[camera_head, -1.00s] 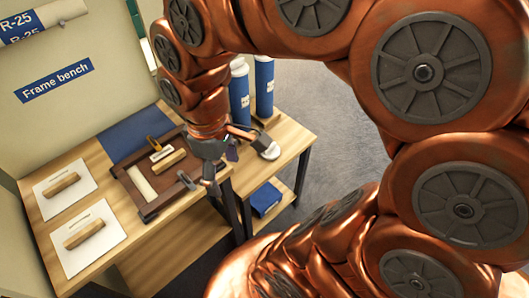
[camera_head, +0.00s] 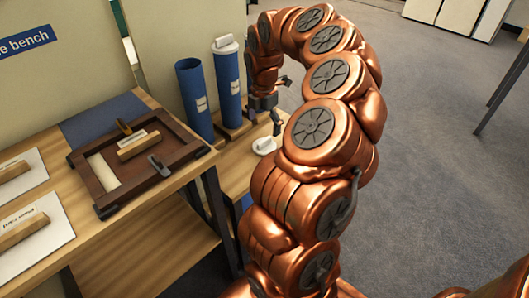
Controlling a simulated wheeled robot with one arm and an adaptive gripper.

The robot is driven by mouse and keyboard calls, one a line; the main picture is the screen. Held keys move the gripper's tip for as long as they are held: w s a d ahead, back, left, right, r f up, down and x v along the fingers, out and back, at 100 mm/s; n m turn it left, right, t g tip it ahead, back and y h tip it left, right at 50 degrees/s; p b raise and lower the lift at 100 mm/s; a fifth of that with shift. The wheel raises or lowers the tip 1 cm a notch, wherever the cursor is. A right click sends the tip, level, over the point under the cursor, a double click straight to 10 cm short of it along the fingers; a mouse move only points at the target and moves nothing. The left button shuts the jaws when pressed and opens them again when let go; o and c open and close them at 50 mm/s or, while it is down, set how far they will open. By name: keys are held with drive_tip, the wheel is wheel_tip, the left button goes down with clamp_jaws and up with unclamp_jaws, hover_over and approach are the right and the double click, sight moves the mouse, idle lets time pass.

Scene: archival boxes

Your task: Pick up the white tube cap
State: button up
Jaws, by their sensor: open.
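A white tube cap (camera_head: 264,146) with a raised grip lies on the wooden surface just left of my arm. Another white cap (camera_head: 225,43) sits on top of the right-hand blue tube (camera_head: 228,88). The left-hand blue tube (camera_head: 194,98) shows a dark open top. My gripper (camera_head: 281,104) is open, above and slightly right of the lying cap in the picture, with its fingers apart. I see nothing between them. The gripper is partly hidden by my arm, and its exact height above the cap is unclear.
Both tubes stand upright in a wooden base (camera_head: 232,131). A brown frame (camera_head: 160,178) with loose pieces lies on the bench to the left. White cards (camera_head: 50,232) with wooden blocks lie at the far left. Grey floor (camera_head: 420,110) is open at right.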

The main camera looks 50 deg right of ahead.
sight(264, 140)
drive_tip(key=shift+d+f+b, duration=0.2)
drive_tip(key=shift+f+b, duration=0.45)
drive_tip(key=shift+f, duration=3.15)
drive_tip(key=shift+c, duration=0.2)
drive_tip(key=c, duration=1.3)
